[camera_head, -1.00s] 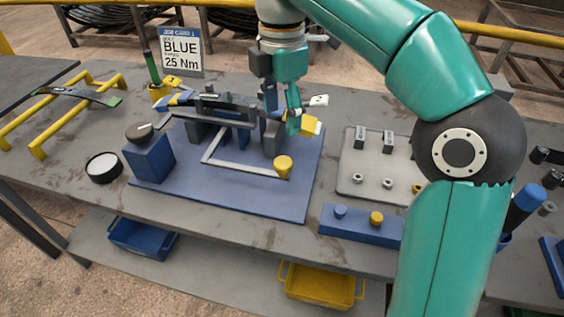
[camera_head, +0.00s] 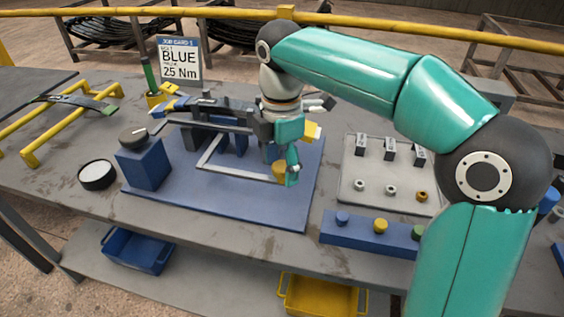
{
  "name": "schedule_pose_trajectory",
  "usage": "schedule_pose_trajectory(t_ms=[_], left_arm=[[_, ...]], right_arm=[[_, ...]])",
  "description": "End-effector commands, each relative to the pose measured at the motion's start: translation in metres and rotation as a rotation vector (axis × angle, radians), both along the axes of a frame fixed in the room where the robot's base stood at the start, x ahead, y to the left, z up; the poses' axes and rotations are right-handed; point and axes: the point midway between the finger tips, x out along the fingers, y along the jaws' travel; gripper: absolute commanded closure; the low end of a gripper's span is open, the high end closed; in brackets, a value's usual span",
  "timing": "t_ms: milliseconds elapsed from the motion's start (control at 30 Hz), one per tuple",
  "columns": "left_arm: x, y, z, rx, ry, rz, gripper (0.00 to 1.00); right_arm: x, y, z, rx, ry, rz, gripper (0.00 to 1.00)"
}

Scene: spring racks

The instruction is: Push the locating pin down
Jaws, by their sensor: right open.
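A short yellow cylinder (camera_head: 279,171), which looks like the locating pin, stands at the right end of a pale L-shaped bar (camera_head: 212,160) on the blue fixture plate (camera_head: 230,199). My right gripper (camera_head: 290,176) points down over the plate, with its fingertips right beside the yellow cylinder and partly covering it. I cannot tell whether they touch. The gripper is open, with nothing seen in it. A dark clamp fixture (camera_head: 205,116) stands on the plate behind, partly hidden by the gripper. My left gripper is not in view.
A blue block with a dark knob (camera_head: 145,160) stands on the plate's left. A grey tray (camera_head: 372,196) with small parts and a blue block with coloured buttons (camera_head: 352,236) lie to the right. A job card (camera_head: 180,62) reads BLUE 25 Nm. The plate's front is clear.

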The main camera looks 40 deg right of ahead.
Motion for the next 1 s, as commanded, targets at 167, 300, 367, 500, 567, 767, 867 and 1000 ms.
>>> schedule_pose_trajectory(t_ms=[167,300,367,500,567,767,867,1000], left_arm=[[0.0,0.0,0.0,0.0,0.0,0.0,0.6],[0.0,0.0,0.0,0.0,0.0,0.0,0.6],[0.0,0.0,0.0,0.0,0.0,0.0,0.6],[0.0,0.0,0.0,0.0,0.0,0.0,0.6],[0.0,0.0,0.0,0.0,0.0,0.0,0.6],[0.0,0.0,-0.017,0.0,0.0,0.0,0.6],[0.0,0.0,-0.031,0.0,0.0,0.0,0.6],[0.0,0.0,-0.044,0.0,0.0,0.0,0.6]], right_arm=[[0.0,0.0,0.0,0.0,0.0,0.0,0.62],[0.0,0.0,0.0,0.0,0.0,0.0,0.85],[0.0,0.0,0.0,0.0,0.0,0.0,0.95],[0.0,0.0,0.0,0.0,0.0,0.0,1.0],[0.0,0.0,0.0,0.0,0.0,0.0,1.0],[0.0,0.0,-0.028,-0.001,0.005,0.0,1.0],[-0.001,0.0,-0.054,0.0,0.007,0.0,1.0],[0.0,0.0,-0.079,-0.001,0.006,0.0,1.0]])
